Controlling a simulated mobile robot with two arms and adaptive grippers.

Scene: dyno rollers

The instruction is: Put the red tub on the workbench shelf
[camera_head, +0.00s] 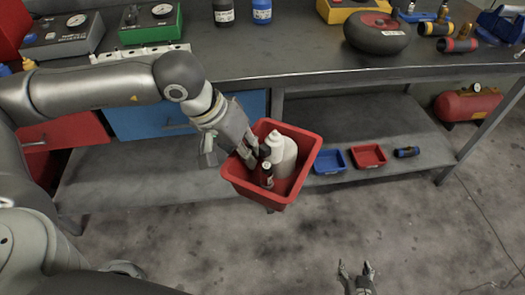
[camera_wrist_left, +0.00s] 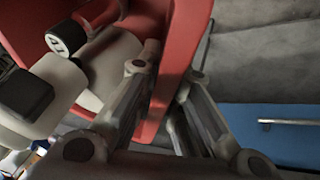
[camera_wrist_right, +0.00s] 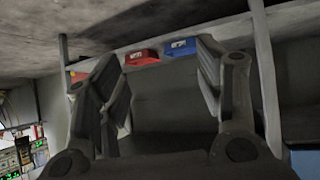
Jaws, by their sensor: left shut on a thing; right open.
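The red tub (camera_head: 307,150) hangs in front of the workbench's lower shelf (camera_head: 350,118), slightly tilted in view. A white bottle (camera_head: 287,157) and a small dark bottle (camera_head: 267,176) stand inside it. My left gripper (camera_head: 250,153) is shut on the tub's left wall; in the left wrist view one finger is on each side of the red wall (camera_wrist_left: 181,55). My right gripper (camera_head: 356,275) is open and empty, low over the floor at the bottom of the head view. Its spread fingers (camera_wrist_right: 155,80) show in the right wrist view, facing the shelf.
On the shelf's right part lie a small blue tray (camera_head: 330,161), a small red tray (camera_head: 368,157) and a dark blue cylinder (camera_head: 406,152). Behind them the shelf is bare. The bench top (camera_head: 300,60) overhangs it; a blue drawer (camera_head: 150,118) is left. A red tank (camera_head: 467,104) stands right.

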